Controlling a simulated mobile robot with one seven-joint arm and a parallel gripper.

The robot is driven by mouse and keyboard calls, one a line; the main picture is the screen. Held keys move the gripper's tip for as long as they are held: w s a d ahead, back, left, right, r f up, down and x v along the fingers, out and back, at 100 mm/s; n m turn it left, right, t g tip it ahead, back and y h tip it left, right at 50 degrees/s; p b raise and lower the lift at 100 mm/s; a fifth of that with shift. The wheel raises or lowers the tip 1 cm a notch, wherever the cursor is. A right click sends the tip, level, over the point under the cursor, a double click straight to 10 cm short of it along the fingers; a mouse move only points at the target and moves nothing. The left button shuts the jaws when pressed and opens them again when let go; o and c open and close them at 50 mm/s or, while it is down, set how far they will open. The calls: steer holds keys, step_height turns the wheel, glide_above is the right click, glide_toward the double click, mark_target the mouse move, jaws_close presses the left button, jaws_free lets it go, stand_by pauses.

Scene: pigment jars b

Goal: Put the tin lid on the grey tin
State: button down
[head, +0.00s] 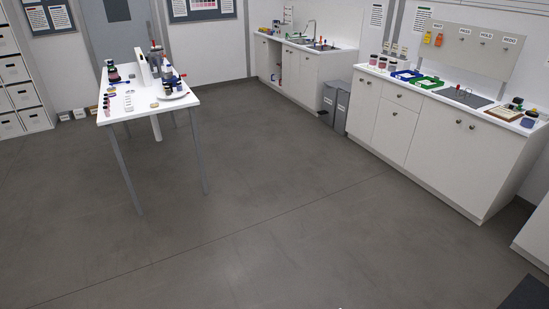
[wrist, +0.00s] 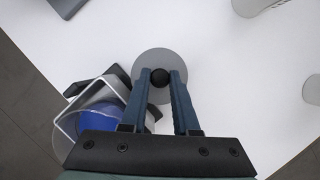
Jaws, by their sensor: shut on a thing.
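In the wrist view the tin lid (wrist: 160,57) is a round grey disc with a black knob. My gripper (wrist: 160,77) has its two blue fingers shut on the knob from either side. The white surface lies below; I cannot tell how high the lid is above it, or whether something is hidden under it. I cannot make out the grey tin for certain. A pale grey round vessel (wrist: 258,6) is cut off at the top right, and another pale grey round thing (wrist: 312,90) is cut off at the right edge. My gripper is not discernible in the head view.
In the wrist view a blue-filled container (wrist: 97,127) with a metal bracket and black parts stands close at the lower left, beside my fingers. The white surface right of the lid is clear. The head view shows a cluttered white table (head: 117,116), a counter (head: 405,95) and open floor.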

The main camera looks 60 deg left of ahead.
steer(key=shift+f, duration=0.25)
steer(key=c, duration=0.6)
jaws_free()
steer(key=shift+r, duration=0.1)
steer(key=v, duration=1.3)
